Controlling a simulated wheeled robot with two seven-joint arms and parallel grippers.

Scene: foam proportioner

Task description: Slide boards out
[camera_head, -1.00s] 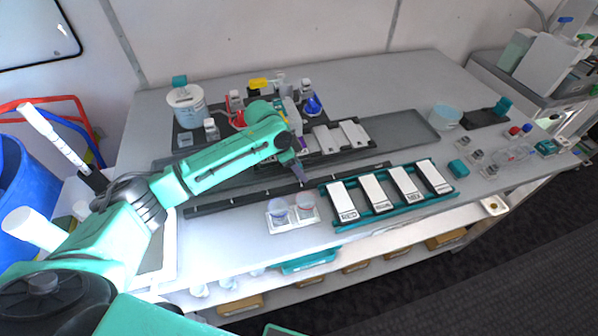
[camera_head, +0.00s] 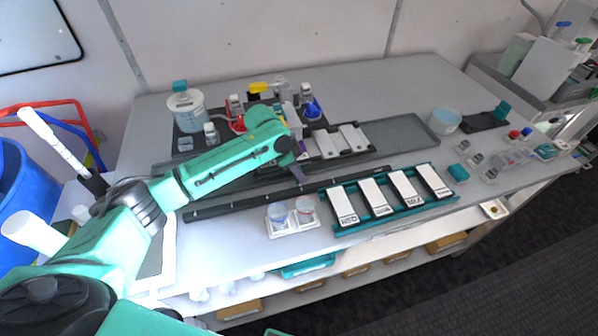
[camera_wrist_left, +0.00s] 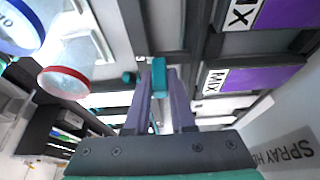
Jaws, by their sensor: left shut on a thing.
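My left gripper (camera_head: 300,176) reaches down near the dark rail (camera_head: 240,204) in the middle of the table. In the left wrist view its purple fingers (camera_wrist_left: 160,105) are closed around a small teal piece (camera_wrist_left: 159,76). What that piece belongs to is hidden. Several white boards with dark labels (camera_head: 374,194) lie side by side in a teal rack (camera_head: 395,213) to the right of the gripper. Two pale boards (camera_head: 352,137) lie in a dark tray behind it. The left wrist view shows purple parts labelled MIX (camera_wrist_left: 258,79). My right gripper is out of view.
Two small clear cups (camera_head: 291,212) stand just in front of the gripper. A white tub (camera_head: 187,108), red and blue vessels stand behind the arm. An empty grey tray (camera_head: 402,132) lies at the back right. Small bottles (camera_head: 490,160) stand on the right.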

